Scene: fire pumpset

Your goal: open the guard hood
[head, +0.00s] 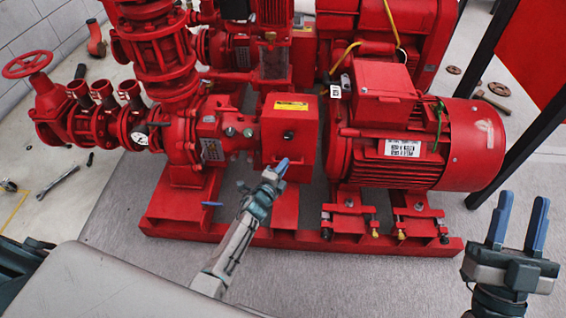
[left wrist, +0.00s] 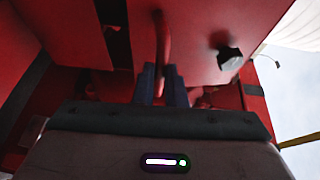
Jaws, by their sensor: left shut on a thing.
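The guard hood (head: 286,112) is a red box with a yellow label on top and a small dark fitting on its front. It sits between the pump and the motor and looks upright over the coupling. My left gripper (head: 276,170) is at the hood's lower front. In the left wrist view, its dark fingers (left wrist: 161,88) are shut on a thin red handle (left wrist: 161,45), with the red hood face behind. The handle is mostly hidden by the gripper in the head view. My right gripper (head: 519,222) is open and empty, well to the right.
The red motor (head: 460,150) stands right of the hood, the red pump (head: 180,140) with gauge and valves left. A red base frame (head: 290,212) runs below. A wrench (head: 58,182) lies on the floor at left. Dark posts stand at right.

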